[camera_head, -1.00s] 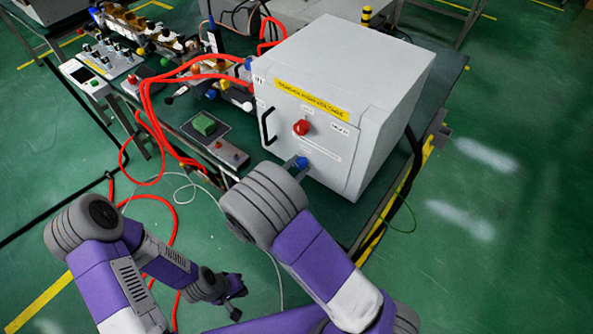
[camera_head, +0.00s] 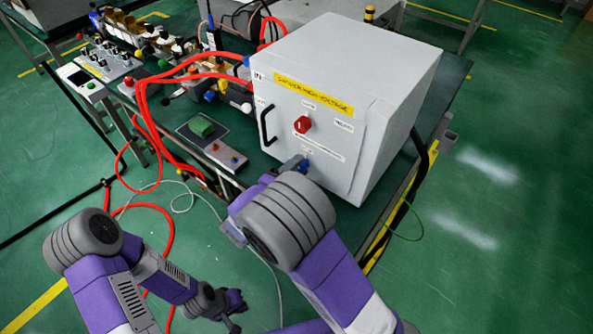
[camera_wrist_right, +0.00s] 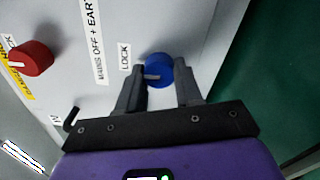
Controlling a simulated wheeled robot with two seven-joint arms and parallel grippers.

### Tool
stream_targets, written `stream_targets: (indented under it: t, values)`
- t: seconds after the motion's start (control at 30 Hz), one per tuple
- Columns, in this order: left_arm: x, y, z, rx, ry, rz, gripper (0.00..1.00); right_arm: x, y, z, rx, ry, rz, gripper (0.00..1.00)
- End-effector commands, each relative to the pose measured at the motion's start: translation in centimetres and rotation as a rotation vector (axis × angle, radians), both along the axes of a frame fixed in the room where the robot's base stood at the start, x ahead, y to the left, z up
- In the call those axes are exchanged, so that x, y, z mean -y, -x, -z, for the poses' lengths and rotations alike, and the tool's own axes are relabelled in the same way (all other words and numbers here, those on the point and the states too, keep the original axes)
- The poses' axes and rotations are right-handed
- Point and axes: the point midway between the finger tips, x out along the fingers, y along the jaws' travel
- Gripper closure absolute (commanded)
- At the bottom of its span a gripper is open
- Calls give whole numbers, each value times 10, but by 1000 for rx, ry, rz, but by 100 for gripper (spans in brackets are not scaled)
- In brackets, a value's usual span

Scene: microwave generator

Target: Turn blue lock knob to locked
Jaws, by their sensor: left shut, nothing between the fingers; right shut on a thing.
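The blue lock knob (camera_head: 305,166) is low on the front of the white cabinet (camera_head: 335,133). In the right wrist view the blue knob (camera_wrist_right: 160,69) sits between the fingers of my right gripper (camera_wrist_right: 159,84), which is shut on it. A pale pointer mark on the knob points left, towards the side with the LOCK label (camera_wrist_right: 125,57). In the head view my right gripper (camera_head: 291,165) reaches the knob, partly hidden by my arm. My left gripper (camera_head: 234,302) is shut and empty, low and away from the cabinet.
A red knob (camera_head: 303,124) and a black handle (camera_head: 266,126) are on the cabinet front. Red cables (camera_head: 146,105) loop over the table's left part and hang off its front edge. The floor at right is clear.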

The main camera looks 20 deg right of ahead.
Motion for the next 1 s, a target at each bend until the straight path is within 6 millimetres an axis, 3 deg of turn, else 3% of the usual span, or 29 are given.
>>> stream_targets:
  t: [0.67, 0.7, 0.87, 1.0]
  values:
    - [0, 0, 2, 0, 0, 0, 100, -1, 0, 0, 49, -41, -1, 96]
    - [0, 0, 2, 0, 0, 0, 100, -1, 0, 0, 49, -41, -1, 62]
    - [0, 0, 2, 0, 0, 0, 100, 0, 0, 0, 49, -40, -1, 40]
    - [0, 0, 2, 0, 0, 0, 100, 0, 0, 0, 48, -39, -1, 40]
